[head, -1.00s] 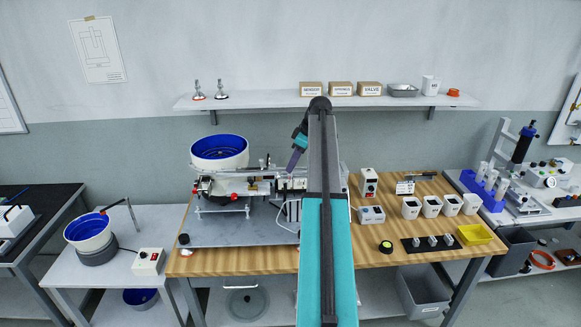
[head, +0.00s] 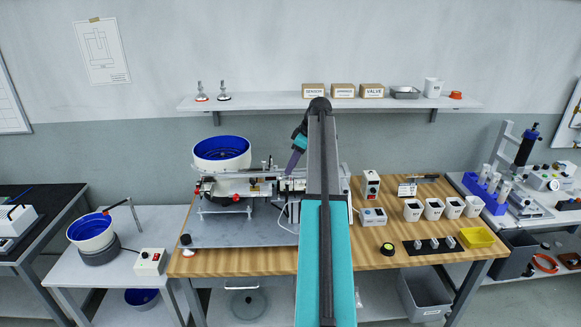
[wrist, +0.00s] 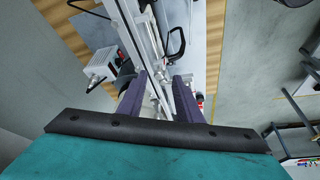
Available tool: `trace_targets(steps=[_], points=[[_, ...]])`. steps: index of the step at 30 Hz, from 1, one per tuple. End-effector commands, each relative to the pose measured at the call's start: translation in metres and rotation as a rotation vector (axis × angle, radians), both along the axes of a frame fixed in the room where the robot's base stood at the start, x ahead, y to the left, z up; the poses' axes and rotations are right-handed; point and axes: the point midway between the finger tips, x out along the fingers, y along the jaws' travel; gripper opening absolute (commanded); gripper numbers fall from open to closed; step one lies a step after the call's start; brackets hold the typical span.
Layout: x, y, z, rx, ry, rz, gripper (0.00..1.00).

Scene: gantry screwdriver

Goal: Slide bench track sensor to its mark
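The bench track (head: 262,184) is the pale linear rail of the feeder machine, running right from under the blue-lined bowl. It also shows in the wrist view as a silver rail (wrist: 133,25) running up the picture. My gripper (head: 287,173) points down at the right part of this track. In the wrist view the two purple fingers of my gripper (wrist: 161,78) stand apart, with silver track parts visible between them. I cannot tell whether they touch anything. I cannot surely pick out the sensor or its mark; my arm hides part of the track's right end.
The blue-lined feeder bowl (head: 221,152) stands at the track's left end. A white control box (head: 371,184) and a small white device (head: 373,216) stand to the right of my arm. A shelf (head: 330,103) with boxes runs along the wall above.

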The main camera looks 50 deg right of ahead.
Motion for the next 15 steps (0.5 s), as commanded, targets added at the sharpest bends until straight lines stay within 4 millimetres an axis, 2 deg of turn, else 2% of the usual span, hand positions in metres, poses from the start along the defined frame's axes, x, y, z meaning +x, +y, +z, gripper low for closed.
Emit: trace_targets(steps=[5,15], points=[[-0.004,-0.003,0.010,-0.001,-0.001,-0.002,0.32],[-0.020,-0.010,0.050,-0.001,-0.001,-0.002,0.32]])
